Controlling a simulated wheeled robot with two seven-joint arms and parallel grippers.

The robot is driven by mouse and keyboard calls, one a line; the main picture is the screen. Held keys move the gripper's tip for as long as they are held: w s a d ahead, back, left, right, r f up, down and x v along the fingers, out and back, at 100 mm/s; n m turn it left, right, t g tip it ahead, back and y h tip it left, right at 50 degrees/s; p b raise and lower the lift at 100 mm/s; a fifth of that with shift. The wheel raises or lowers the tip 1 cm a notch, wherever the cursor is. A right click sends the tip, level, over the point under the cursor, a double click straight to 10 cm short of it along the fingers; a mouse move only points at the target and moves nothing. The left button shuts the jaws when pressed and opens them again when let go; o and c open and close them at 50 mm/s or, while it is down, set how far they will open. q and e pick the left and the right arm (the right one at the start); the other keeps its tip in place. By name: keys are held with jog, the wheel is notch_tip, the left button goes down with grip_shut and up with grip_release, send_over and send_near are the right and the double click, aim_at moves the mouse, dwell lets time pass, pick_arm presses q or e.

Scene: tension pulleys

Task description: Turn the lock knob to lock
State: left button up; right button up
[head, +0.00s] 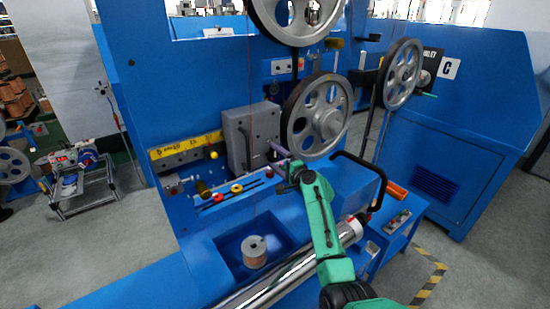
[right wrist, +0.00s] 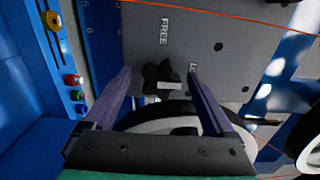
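The black lobed lock knob (right wrist: 165,82) is on a grey plate (right wrist: 215,22) in the right wrist view, with a light bar across its face. The word FREE is printed above it; a second label beside it is partly hidden by a finger. My right gripper (right wrist: 158,76) is open, its two purple fingers spread on either side of the knob. In the head view my right gripper (head: 278,154) is in front of the grey box (head: 238,128), and the knob cannot be made out. My left gripper is not in view.
A large spoked pulley (head: 318,115) stands just right of the gripper, with its rim below the knob in the wrist view. A thin red wire (right wrist: 225,15) crosses above. A black bent handle (head: 372,175), coloured buttons (head: 236,189) and a spool (head: 254,251) are nearby.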

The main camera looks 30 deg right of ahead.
jog(key=s+d+b, duration=0.2)
jog(key=s, duration=1.2)
jog(key=shift+s, duration=0.2)
